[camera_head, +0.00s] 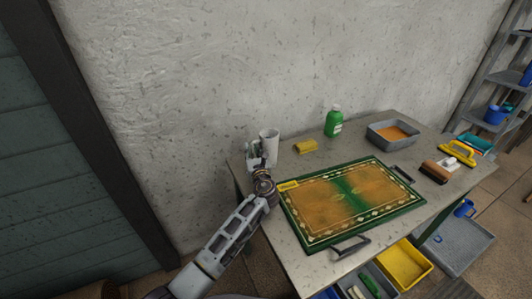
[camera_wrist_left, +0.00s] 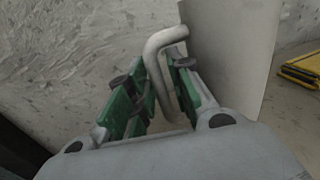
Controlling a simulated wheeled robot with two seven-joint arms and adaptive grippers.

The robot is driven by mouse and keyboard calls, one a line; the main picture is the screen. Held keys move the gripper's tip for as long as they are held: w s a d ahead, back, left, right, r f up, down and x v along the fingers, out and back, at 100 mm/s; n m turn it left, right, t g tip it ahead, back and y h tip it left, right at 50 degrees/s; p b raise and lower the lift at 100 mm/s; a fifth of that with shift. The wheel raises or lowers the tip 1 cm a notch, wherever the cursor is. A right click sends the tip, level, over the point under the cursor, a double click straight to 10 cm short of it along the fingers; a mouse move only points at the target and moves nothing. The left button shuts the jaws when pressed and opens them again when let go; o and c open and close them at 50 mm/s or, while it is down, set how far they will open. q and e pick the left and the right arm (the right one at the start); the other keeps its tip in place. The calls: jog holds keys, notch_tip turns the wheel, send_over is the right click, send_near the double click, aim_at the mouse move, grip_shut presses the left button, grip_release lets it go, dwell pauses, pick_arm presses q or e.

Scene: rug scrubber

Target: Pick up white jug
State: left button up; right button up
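The white jug (camera_head: 269,146) stands upright at the left back corner of the table, near the wall. My left gripper (camera_head: 254,158) is at the jug's left side, by the handle. In the left wrist view, the jug's pale wall (camera_wrist_left: 232,50) is at the right. Its handle (camera_wrist_left: 157,72) runs down between the green-padded fingers of my left gripper (camera_wrist_left: 163,90). The fingers are close on both sides of the handle, but whether they press on it is unclear. My right gripper is not in view.
On the table (camera_head: 293,255) are a green-and-orange rug (camera_head: 345,200), a yellow sponge (camera_head: 306,146), a green bottle (camera_head: 333,122), a grey basin (camera_head: 390,133) and brushes (camera_head: 435,172). The sponge's edge shows in the left wrist view (camera_wrist_left: 302,69). The wall (camera_head: 200,80) is close behind the jug.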

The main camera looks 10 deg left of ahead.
pick_arm(q)
jog(key=shift+c, duration=0.4)
grip_shut()
jog(key=shift+r, duration=0.2)
jog(key=shift+r+p, duration=0.7)
jog(key=shift+r, duration=4.2)
